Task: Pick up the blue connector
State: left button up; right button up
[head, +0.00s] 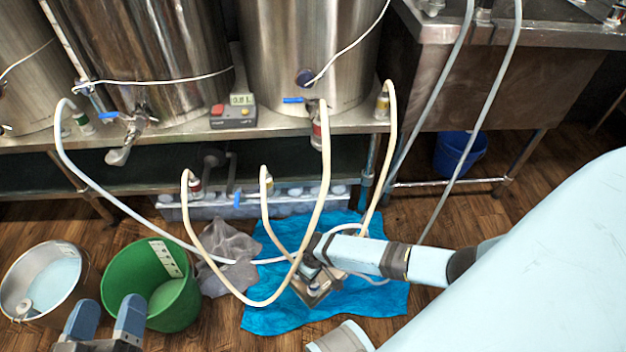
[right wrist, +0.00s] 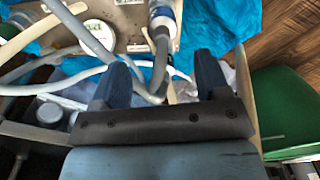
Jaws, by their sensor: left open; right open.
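A connector with a blue band and a white body (right wrist: 163,14) shows at the top of the right wrist view, on a grey hose; I take it to be the blue connector. In the head view a small pale-blue and white piece (head: 314,289) on the metal plate may be the same one. My right gripper (right wrist: 162,62) is open, its fingers on either side of the hose below the connector, and nothing is gripped. In the head view it is partly hidden among hoses above the plate. My left gripper (head: 106,312) is open and empty at the lower left.
A green bucket (head: 185,315) and a steel bucket (head: 85,300) stand at left. A blue cloth (head: 385,300) and grey cloth (head: 235,245) lie on the wooden floor. Looping cream hoses (head: 273,298) hang from the tank bench (head: 275,125) across the right gripper's area.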

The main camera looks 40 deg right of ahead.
aim_at(314, 282)
notch_tip(314, 282, down, 3)
jog(key=shift+f+b, duration=0.1)
jog(key=shift+b, duration=0.45)
jog(key=shift+f, duration=0.3)
notch_tip(314, 282, down, 4)
jog(key=b, duration=0.3)
jog(key=shift+a+r, duration=0.15)
jog(key=shift+f+b, duration=0.45)
jog(key=shift+b, duration=0.05)
pick_arm(q)
jog(key=w+f+m, duration=0.1)
jog(key=w+a+f+m, duration=0.1)
jog(key=shift+m+h, duration=0.3)
jog(key=shift+m, duration=0.1)
pick_arm(e)
jog(key=shift+r, duration=0.1)
jog(key=c, duration=1.2)
jog(key=shift+o, duration=0.2)
pick_arm(q)
jog(key=shift+r, duration=0.1)
pick_arm(e)
jog(key=shift+r, duration=0.1)
